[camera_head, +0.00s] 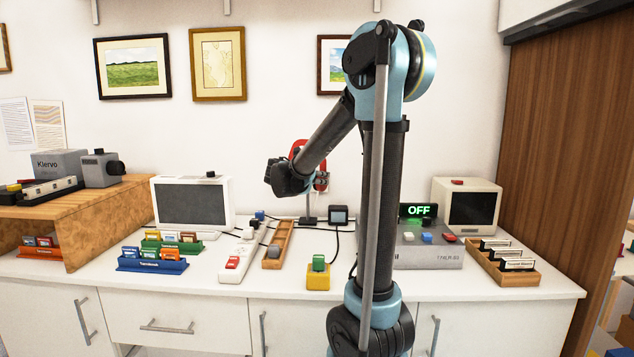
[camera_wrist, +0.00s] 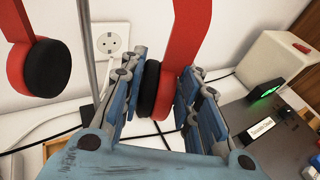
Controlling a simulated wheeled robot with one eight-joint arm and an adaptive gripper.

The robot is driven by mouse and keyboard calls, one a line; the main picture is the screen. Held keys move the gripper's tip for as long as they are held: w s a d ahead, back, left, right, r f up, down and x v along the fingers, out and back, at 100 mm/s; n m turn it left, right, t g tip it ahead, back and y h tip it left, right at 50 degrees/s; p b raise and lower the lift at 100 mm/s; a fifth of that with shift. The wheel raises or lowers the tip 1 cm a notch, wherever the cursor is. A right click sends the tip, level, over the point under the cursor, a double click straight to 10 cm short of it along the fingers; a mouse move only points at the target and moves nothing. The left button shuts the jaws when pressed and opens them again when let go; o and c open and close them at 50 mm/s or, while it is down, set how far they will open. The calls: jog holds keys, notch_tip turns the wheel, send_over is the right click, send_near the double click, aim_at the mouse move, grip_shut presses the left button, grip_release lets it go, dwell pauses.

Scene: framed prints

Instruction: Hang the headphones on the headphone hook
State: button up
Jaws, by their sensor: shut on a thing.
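The red headphones with black ear pads show in the head view (camera_head: 299,148), partly hidden behind my arm. In the wrist view the red band (camera_wrist: 186,35) runs up out of the picture, and the other ear cup (camera_wrist: 45,65) hangs free at the left. My gripper (camera_wrist: 158,80) is shut on the nearer ear cup, its fingers on both sides of it. In the head view my gripper (camera_head: 318,181) is raised above the counter. A thin grey upright post (camera_wrist: 87,50), likely the hook's stand, passes between the two cups. Its top is hidden, so contact with the band cannot be told.
A white wall socket (camera_wrist: 110,42) is behind. A small dark cube device (camera_head: 339,216) and a wooden tray (camera_head: 279,243) stand near the post. A grey box with an OFF display (camera_head: 418,210) is at the right. Cables lie across the counter.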

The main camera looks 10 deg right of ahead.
jog(key=shift+w+d, duration=0.2)
jog(key=shift+w, duration=0.8)
jog(key=shift+w+d+f, duration=0.1)
jog(key=shift+w+f, duration=0.35)
jog(key=shift+f, duration=0.3)
jog(key=shift+w+f, duration=0.15)
jog(key=shift+f, duration=0.35)
jog(key=o, duration=1.3)
jog(key=shift+c, duration=0.2)
